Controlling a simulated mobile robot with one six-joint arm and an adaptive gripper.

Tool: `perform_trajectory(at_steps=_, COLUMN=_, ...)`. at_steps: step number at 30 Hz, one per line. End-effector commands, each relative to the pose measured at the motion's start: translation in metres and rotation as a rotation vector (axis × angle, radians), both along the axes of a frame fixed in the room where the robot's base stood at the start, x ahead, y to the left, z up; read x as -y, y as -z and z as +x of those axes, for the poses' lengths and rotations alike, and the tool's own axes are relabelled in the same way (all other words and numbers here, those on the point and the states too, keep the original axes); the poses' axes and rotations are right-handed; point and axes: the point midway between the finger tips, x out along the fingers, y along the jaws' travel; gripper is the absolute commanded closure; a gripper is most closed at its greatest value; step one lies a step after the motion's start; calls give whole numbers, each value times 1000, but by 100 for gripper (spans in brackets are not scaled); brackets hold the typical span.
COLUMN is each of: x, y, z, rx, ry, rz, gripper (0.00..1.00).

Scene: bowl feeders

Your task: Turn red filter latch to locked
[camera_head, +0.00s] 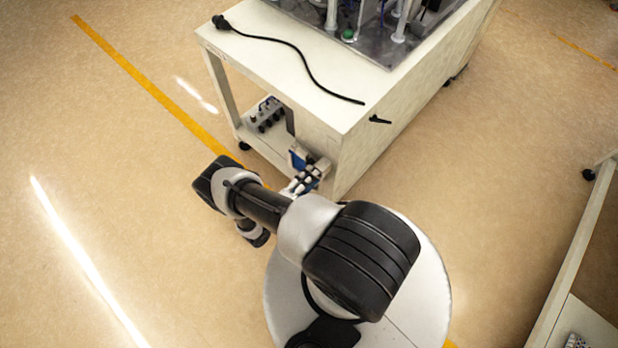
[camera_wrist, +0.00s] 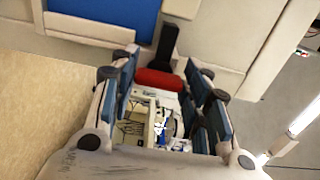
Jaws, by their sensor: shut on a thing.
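The red filter latch (camera_wrist: 160,80) is a short red bar lying crosswise in the wrist view. A black upright bar (camera_wrist: 168,48) stands just behind it. My gripper (camera_wrist: 158,72) has its blue-padded fingers on either side of the red latch and is shut on it. In the head view my gripper (camera_head: 305,180) is at the near end of the white bench; the red latch cannot be made out there. Whether the latch stands at locked cannot be told.
The white bench (camera_head: 330,85) carries a black cable (camera_head: 300,58) and machine parts. A grey box with knobs (camera_head: 267,115) sits on its lower shelf. A blue panel (camera_wrist: 105,12) is at the wrist view's upper left. The floor at left is open.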

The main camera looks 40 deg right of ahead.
Motion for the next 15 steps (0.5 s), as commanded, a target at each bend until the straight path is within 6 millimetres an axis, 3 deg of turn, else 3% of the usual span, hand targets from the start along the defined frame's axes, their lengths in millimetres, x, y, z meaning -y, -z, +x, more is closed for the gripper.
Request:
perform_trajectory(at_steps=4, x=0, y=0, z=0, rx=-3, ry=0, rz=0, gripper=81)
perform_trajectory(at_steps=5, x=0, y=0, z=0, rx=-3, ry=0, rz=0, gripper=55)
perform_trajectory(at_steps=13, x=0, y=0, z=0, rx=-1, ry=0, rz=0, gripper=37)
perform_trajectory(at_steps=15, x=0, y=0, z=0, rx=0, ry=0, rz=0, gripper=37)
